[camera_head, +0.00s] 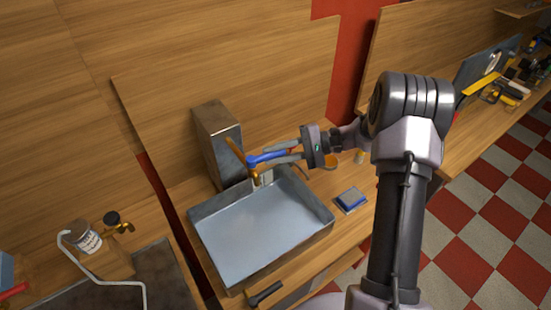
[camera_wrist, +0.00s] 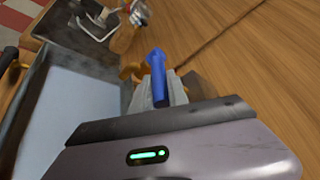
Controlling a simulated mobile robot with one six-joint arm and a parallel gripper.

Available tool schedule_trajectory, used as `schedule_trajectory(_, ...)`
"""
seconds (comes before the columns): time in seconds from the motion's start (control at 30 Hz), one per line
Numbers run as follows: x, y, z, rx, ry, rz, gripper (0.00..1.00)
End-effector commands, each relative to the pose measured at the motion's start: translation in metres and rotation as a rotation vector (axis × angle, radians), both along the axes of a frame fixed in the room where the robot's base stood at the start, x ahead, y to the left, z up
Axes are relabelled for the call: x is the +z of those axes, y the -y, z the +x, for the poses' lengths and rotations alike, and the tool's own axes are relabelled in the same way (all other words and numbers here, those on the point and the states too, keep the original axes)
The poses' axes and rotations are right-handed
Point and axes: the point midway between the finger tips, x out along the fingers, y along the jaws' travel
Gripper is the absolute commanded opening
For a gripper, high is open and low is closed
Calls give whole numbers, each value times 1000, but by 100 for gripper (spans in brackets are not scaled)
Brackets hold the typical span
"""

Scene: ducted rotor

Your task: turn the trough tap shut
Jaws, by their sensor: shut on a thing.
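The trough (camera_head: 320,217) is a grey metal basin holding pale, still-looking liquid; its left part also shows in the wrist view (camera_wrist: 62,110). The trough tap (camera_head: 256,177) is brass-coloured and stands at the trough's back edge, partly hidden by my fingers. Its blue lever (camera_head: 257,159) lies between my fingers, with its far end sticking out past them in the wrist view (camera_wrist: 155,60). My gripper (camera_head: 272,157) is shut on the blue lever, reaching in from the right above the back edge. Brass parts (camera_wrist: 133,72) show beside the lever in the wrist view.
A tall grey metal box (camera_head: 220,140) stands behind the trough, close to the tap. A blue-topped block (camera_head: 351,199) lies right of the trough. A dark-headed tool (camera_head: 265,294) lies in front. Another brass tap (camera_head: 124,227) and a jar (camera_head: 86,238) are at left.

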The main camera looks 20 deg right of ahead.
Motion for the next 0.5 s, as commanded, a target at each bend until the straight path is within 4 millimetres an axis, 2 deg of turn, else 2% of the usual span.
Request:
schedule_trajectory(0.03, -6, -1, 5, 44, 6, -1, 0)
schedule_trajectory(0.2, -2, -2, 12, 160, 2, 0, 0)
schedule_trajectory(0.5, 0, -3, 12, 179, 1, -1, 0)
